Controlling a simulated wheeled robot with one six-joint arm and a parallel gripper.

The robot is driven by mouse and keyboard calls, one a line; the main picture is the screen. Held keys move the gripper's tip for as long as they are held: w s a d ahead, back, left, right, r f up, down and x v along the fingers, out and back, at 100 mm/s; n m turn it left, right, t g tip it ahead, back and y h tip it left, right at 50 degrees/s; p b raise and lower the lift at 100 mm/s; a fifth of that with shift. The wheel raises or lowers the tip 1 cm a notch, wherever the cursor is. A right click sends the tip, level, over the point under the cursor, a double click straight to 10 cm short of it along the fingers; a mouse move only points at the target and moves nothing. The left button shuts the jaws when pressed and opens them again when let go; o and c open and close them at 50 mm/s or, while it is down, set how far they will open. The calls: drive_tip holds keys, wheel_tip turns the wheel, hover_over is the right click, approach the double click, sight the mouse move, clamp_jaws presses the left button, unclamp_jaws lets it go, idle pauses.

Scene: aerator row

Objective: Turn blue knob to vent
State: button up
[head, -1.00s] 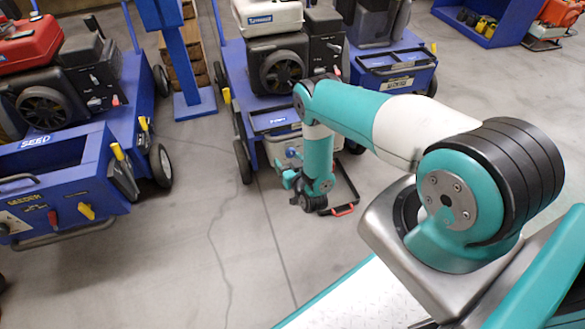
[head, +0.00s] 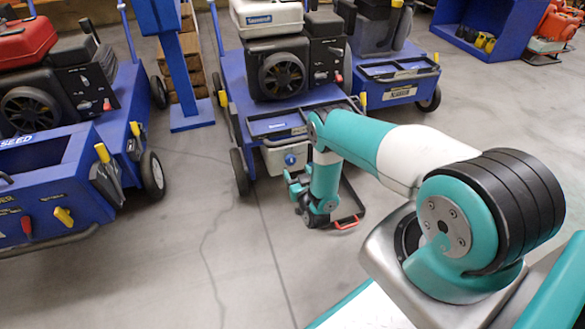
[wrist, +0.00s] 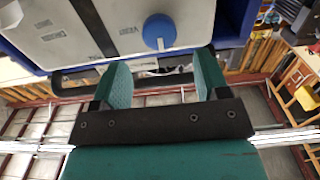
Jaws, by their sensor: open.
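The blue knob (head: 290,159) sits on a white panel (head: 273,161) low on the front of the middle blue machine. The panel (wrist: 75,35) carries small dark labels, too small to read surely. My gripper (wrist: 163,80) is open and empty, with two teal fingers apart. The knob appears beyond the fingertips, between them and nearer the right one, not touched. In the head view my gripper (head: 294,186) is just in front of the machine, below the knob.
A dark bar (wrist: 75,80) runs behind the fingers in the wrist view. A red-handled frame (head: 347,222) stands out low beside my forearm. Another blue machine (head: 45,190) with red and yellow levers is at left, a blue post (head: 180,70) between. The grey floor in front is clear.

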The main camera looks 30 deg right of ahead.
sight(291, 161)
drive_tip(key=b+x, duration=0.2)
drive_tip(key=x, duration=0.2)
drive_tip(key=shift+w+d+f, duration=0.1)
drive_tip(key=shift+w+f, duration=0.05)
drive_tip(key=shift+w, duration=0.05)
drive_tip(key=shift+w+d, duration=0.1)
drive_tip(key=shift+w, duration=0.4)
drive_tip(key=c, duration=0.9)
